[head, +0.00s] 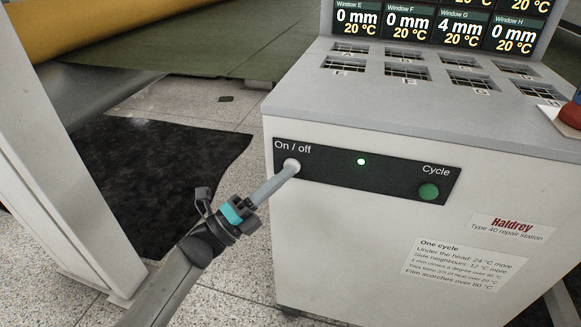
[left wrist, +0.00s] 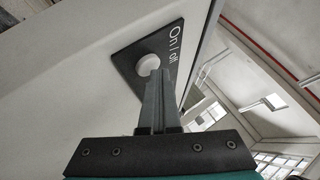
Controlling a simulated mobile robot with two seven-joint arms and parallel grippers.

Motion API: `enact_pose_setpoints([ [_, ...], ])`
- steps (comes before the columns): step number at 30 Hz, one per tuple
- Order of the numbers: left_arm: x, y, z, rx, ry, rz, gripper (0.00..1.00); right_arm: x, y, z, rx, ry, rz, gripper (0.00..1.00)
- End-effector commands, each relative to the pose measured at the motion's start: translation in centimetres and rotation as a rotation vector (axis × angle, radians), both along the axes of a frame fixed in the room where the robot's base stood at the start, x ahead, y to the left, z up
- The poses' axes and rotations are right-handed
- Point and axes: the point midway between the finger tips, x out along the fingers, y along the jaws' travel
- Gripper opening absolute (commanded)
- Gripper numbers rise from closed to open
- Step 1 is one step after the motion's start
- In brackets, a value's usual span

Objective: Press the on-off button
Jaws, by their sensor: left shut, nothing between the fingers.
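The white round on-off button (head: 291,165) sits under the "On / off" label at the left end of a dark panel (head: 330,178) on the front of the repair station. In the left wrist view the fingertips (left wrist: 156,76) overlap the lower edge of the white button (left wrist: 148,64). I cannot tell how far the button is pressed in. My right gripper is not in view.
A green Cycle button (head: 428,192) is at the panel's right end. A red knob (head: 572,112) stands at the right edge of the station top. Displays (head: 408,22) stand at the back. A white post (head: 70,150) rises on the left, beside a dark mat (head: 150,170).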

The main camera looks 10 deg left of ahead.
Motion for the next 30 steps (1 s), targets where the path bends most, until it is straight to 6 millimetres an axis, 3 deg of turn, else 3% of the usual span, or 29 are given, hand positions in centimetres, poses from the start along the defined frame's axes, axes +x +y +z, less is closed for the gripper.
enact_pose_setpoints([
  [13,-0.9,0.1,0.0,-0.001,0.001,0.001,0.0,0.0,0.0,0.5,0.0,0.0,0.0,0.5],
  [30,-6.2,0.3,0.1,-0.001,0.001,0.001,0.0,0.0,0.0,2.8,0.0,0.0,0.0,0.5],
])
